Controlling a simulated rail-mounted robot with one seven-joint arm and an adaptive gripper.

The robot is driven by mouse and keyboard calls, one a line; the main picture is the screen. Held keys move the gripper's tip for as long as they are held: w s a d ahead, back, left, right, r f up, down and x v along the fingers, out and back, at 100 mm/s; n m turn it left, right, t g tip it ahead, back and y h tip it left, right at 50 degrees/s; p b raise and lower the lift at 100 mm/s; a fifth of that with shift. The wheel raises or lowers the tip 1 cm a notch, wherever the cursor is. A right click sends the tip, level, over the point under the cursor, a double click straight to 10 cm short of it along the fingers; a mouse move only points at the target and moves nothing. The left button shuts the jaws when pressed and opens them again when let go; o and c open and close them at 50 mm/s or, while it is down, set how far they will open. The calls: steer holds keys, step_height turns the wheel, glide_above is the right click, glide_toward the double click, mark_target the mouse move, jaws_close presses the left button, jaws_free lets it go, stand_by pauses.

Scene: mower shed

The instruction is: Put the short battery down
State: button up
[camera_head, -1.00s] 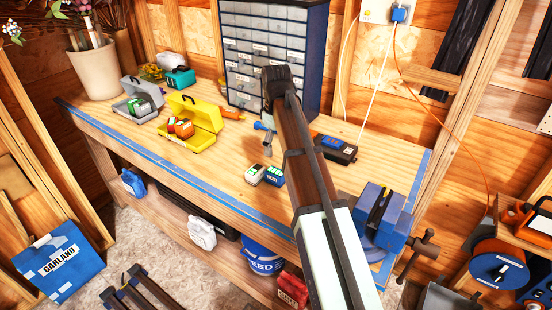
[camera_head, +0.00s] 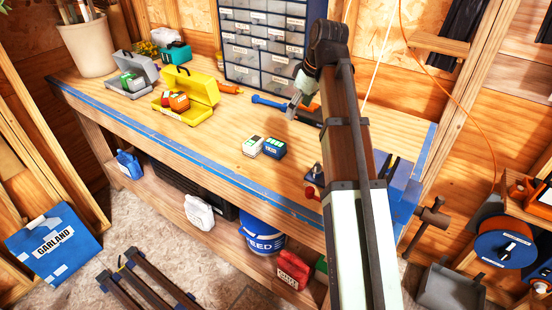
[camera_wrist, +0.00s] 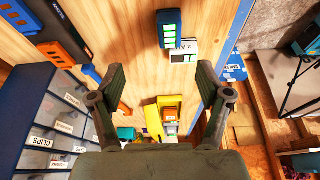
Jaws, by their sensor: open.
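Two small batteries stand side by side on the wooden bench: a pale one with a green-marked top (camera_head: 253,146) and a dark blue one (camera_head: 274,148). In the wrist view the blue battery (camera_wrist: 169,30) and the pale battery (camera_wrist: 184,52) show near the top, beyond the fingertips. I cannot tell from these frames which is the short one. My gripper (camera_wrist: 162,78) is open, with nothing between its fingers. In the head view my gripper (camera_head: 293,106) hangs above the bench, behind and right of the batteries, apart from them.
A yellow case (camera_head: 203,88) with orange-and-red items and a grey case (camera_head: 145,70) stand open at left. A drawer cabinet (camera_head: 255,50) stands behind. The bench's front left is clear.

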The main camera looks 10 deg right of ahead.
steer(key=a, duration=0.1)
steer(key=y+p, duration=0.1)
steer(key=p, duration=0.2)
glide_toward(275, 143)
steer(key=shift+t, duration=0.3)
steer(key=x, duration=0.5)
steer(key=shift+s, duration=0.2)
steer(key=shift+p+x, duration=0.85)
steer(key=shift+x, duration=1.8)
jaws_close()
steer(key=shift+r, duration=0.15)
